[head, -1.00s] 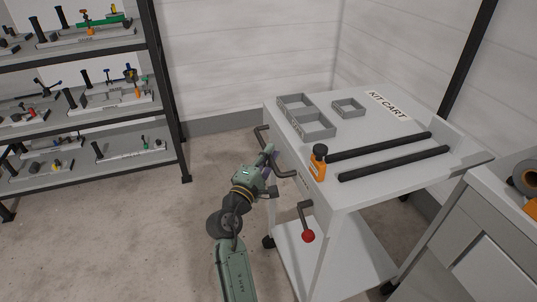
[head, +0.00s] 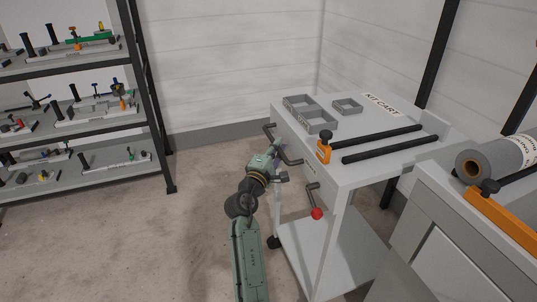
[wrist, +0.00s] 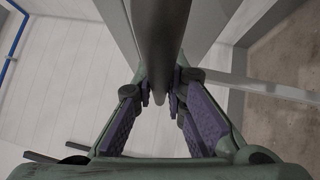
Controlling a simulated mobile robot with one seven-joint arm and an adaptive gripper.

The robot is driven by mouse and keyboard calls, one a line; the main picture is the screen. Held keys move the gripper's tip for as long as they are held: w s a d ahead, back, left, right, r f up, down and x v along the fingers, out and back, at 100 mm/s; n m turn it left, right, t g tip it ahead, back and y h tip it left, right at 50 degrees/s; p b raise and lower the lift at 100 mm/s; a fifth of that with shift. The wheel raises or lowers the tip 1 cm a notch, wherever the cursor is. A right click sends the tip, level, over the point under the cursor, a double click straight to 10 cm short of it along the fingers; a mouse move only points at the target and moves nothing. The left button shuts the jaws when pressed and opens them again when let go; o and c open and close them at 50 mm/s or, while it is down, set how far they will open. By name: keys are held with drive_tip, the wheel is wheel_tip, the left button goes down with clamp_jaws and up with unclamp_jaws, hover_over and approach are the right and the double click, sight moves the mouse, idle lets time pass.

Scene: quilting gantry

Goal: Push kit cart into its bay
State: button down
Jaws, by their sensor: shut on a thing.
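The white kit cart (head: 355,128) stands against the corner, with the label "KIT CART" (head: 382,104) on its top. Its near side carries a dark bar handle (head: 292,161). My gripper (head: 281,153) is at this handle, partly hidden by my own wrist in the head view. In the wrist view my gripper (wrist: 160,97) has its purple-padded fingers on both sides of the dark bar (wrist: 160,35) and is shut on it. I cannot make out bay markings.
Grey trays (head: 310,115), two black rods (head: 385,143) and an orange clamp (head: 324,152) are on the cart top. A grey cabinet (head: 425,215) with a fabric roll (head: 490,158) stands close at right. A loaded shelf rack (head: 70,140) is at left. Floor between is clear.

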drive_tip(key=w+d+p, duration=0.1)
drive_tip(key=w+d, duration=0.2)
drive_tip(key=d, duration=0.7)
drive_tip(key=w+d+p, duration=0.1)
drive_tip(key=w+d, duration=0.2)
drive_tip(key=d, duration=0.6)
drive_tip(key=shift+d+r, duration=0.15)
drive_tip(key=shift+d, duration=0.25)
drive_tip(key=c, duration=1.9)
unclamp_jaws()
drive_tip(key=shift+w+d, duration=0.1)
drive_tip(key=shift+d, duration=0.05)
drive_tip(key=o, duration=0.3)
drive_tip(key=v, duration=1.2)
drive_tip(key=shift+a, duration=0.25)
